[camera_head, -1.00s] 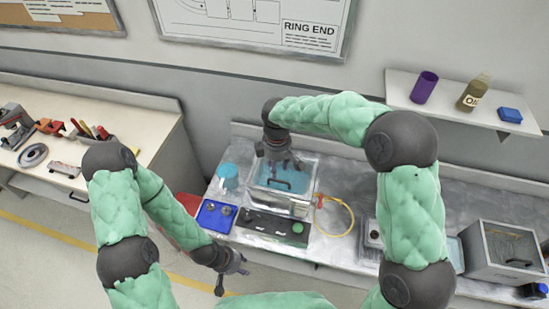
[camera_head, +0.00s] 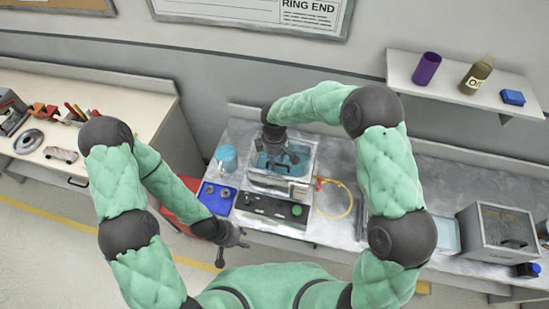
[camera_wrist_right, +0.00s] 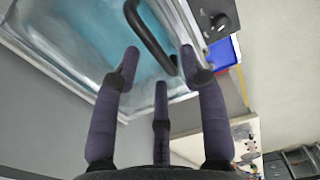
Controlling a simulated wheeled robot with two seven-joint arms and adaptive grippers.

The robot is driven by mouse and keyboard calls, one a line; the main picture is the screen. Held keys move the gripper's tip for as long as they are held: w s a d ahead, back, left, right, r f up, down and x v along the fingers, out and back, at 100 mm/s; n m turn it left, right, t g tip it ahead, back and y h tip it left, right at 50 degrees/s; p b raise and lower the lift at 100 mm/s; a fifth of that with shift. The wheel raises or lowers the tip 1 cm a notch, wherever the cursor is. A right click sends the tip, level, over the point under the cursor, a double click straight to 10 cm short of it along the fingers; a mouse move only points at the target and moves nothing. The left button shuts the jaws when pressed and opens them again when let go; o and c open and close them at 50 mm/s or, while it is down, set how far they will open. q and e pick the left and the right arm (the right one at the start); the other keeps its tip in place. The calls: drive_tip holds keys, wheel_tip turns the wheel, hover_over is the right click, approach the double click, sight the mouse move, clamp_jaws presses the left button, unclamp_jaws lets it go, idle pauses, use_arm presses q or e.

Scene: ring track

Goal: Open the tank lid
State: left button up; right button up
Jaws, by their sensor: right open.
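The tank (camera_head: 256,180) is a clear-walled box with a blue inside, standing on the metal bench. In the right wrist view, its lid (camera_wrist_right: 92,28) is a clear pane with a dark bar handle (camera_wrist_right: 148,36). My right gripper (camera_head: 278,160) is over the tank from above; in the right wrist view its fingers (camera_wrist_right: 160,72) are spread and empty, with the handle just beyond and partly between the fingertips. I cannot tell whether they touch it. The lid looks closed. My left gripper (camera_head: 236,242) hangs low in front of the bench, away from the tank; its jaws are too small to judge.
A glass-fronted box (camera_head: 497,238) stands farther right.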

drive_tip(key=shift+f, duration=0.3)
clamp_jaws()
drive_tip(key=shift+r, duration=0.1)
